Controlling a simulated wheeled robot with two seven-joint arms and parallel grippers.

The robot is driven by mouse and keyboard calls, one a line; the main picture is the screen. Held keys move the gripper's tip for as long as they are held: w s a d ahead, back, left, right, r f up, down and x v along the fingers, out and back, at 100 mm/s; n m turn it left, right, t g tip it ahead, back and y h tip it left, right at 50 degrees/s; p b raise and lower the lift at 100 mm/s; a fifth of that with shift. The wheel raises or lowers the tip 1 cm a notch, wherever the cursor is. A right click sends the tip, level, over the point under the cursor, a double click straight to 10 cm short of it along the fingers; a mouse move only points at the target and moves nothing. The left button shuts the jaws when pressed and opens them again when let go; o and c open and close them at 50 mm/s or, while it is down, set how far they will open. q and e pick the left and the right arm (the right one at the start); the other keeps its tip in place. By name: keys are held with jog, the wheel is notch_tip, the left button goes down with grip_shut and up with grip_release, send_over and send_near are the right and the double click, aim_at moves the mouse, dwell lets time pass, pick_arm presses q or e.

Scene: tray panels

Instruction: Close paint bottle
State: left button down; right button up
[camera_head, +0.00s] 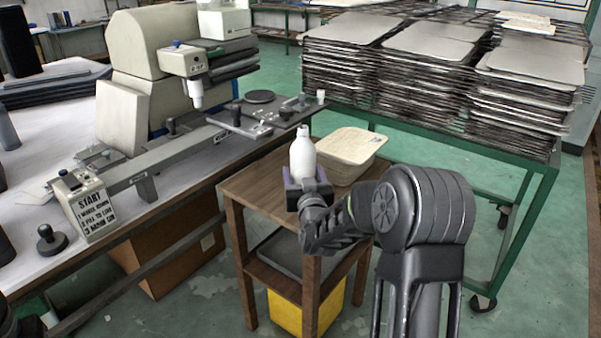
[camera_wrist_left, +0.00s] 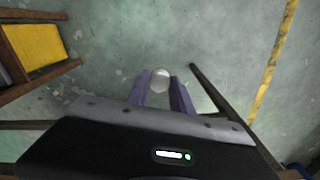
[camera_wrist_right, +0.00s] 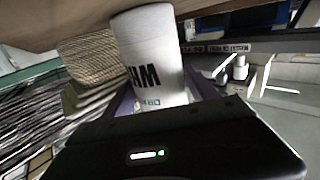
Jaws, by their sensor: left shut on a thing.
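The white paint bottle (camera_head: 303,158) stands upright at the front of the small wooden table, its narrow neck up. In the right wrist view the bottle (camera_wrist_right: 150,60) shows dark lettering. My right gripper (camera_head: 308,187) has its purple fingers on both sides of the bottle's lower part. I cannot tell whether they press on it or stand just clear. My left gripper (camera_wrist_left: 162,92) is shut on a small whitish round piece that looks like the bottle cap (camera_wrist_left: 159,79). The left wrist view shows it above the floor; the left fingers do not show in the head view.
A stack of beige trays (camera_head: 352,146) lies on the wooden table (camera_head: 256,192) behind the bottle. A workbench with a grey machine (camera_head: 150,60) stands at the left. A green cart (camera_head: 538,185) with stacked metal panels is behind. A yellow bin (camera_head: 290,315) is below the table.

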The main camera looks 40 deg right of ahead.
grip_shut()
dwell(0.5)
jog(key=shift+r, duration=0.1)
